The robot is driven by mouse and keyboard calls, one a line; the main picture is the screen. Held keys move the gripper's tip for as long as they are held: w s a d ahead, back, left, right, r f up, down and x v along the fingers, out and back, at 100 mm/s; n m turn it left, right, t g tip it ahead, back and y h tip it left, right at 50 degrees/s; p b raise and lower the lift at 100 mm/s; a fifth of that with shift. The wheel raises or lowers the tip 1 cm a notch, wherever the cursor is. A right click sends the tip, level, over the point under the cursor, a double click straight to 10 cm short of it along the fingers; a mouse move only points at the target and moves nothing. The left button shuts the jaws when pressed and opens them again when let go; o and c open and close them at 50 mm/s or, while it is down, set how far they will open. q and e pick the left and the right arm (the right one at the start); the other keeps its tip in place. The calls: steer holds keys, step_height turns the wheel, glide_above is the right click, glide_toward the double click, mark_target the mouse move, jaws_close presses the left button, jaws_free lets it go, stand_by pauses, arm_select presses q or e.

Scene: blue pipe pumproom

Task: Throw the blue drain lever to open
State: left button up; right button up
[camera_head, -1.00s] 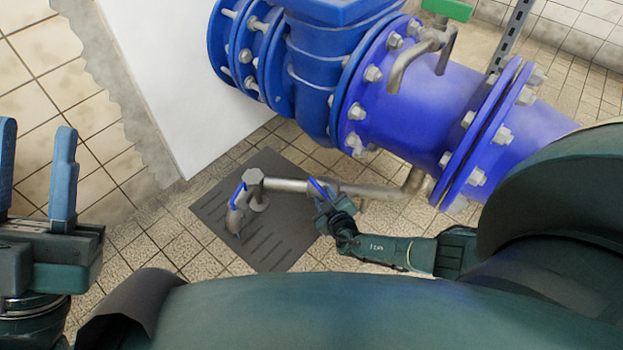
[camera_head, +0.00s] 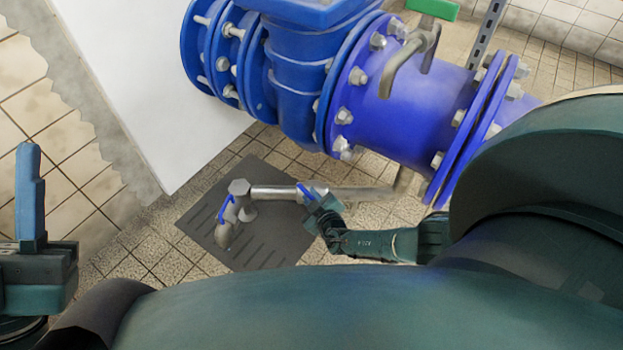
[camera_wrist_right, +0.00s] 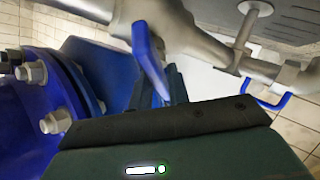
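The grey drain pipe (camera_head: 285,192) runs above the dark floor grate in the head view. A blue lever (camera_head: 304,190) sits on it near my right gripper (camera_head: 319,198). In the right wrist view this blue lever (camera_wrist_right: 148,55) hangs from the pipe, its lower end overlapping the finger area (camera_wrist_right: 160,90). I cannot tell whether the fingers touch it or how far apart they are. A second blue lever (camera_head: 226,205) is by the pipe's spout; a blue handle also shows at right in the wrist view (camera_wrist_right: 272,102). My left gripper (camera_head: 30,190) is partly out of frame, open and empty.
A large blue flanged pipe (camera_head: 400,110) with several bolts stands behind the drain pipe. A green-handled valve (camera_head: 432,8) is on top. A white panel (camera_head: 160,100) stands at left. The grate (camera_head: 250,245) lies on the tiled floor.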

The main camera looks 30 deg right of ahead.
jaws_close()
